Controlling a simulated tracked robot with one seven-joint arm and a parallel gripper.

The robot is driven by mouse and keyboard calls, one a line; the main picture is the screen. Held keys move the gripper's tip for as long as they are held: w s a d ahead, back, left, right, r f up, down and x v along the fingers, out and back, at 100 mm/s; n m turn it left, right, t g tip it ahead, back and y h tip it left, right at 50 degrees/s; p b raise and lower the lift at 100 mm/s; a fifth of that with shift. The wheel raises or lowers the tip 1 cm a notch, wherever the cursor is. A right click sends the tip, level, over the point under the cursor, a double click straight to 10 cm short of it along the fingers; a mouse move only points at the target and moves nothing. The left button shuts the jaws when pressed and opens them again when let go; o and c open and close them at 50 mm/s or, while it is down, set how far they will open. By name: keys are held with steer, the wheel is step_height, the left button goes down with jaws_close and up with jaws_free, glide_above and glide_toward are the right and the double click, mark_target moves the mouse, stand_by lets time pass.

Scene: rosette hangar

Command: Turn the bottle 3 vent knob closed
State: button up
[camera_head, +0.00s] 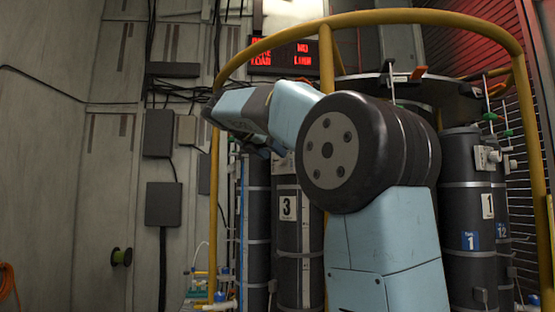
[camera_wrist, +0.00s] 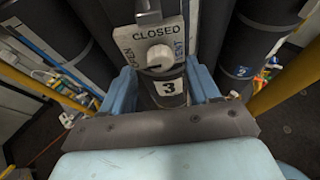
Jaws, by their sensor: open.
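Bottle 3, a dark cylinder with a white 3 label (camera_head: 287,208), stands inside the yellow frame in the head view. In the wrist view its label (camera_wrist: 168,88) sits just below a pale plate (camera_wrist: 128,42) marked CLOSED along the top and OPEN at the left side. The round white vent knob (camera_wrist: 160,57) is on this plate; I cannot tell clearly which way it points. My gripper (camera_wrist: 163,80) is open, its light-blue fingers left and right of the bottle's front, with the knob between and slightly beyond them. No contact shows. In the head view my arm hides the knob.
A yellow rail (camera_head: 375,17) with posts rings the bottles. Bottles labelled 1 (camera_head: 488,206) and 12 stand at the right. A red-lit sign (camera_head: 284,54) hangs behind. Hoses and small fittings lie low at the left in the wrist view. Neighbouring dark bottles stand close on both sides.

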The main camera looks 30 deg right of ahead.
mark_target(278, 158)
steer(key=shift+x, duration=1.85)
steer(key=c, duration=1)
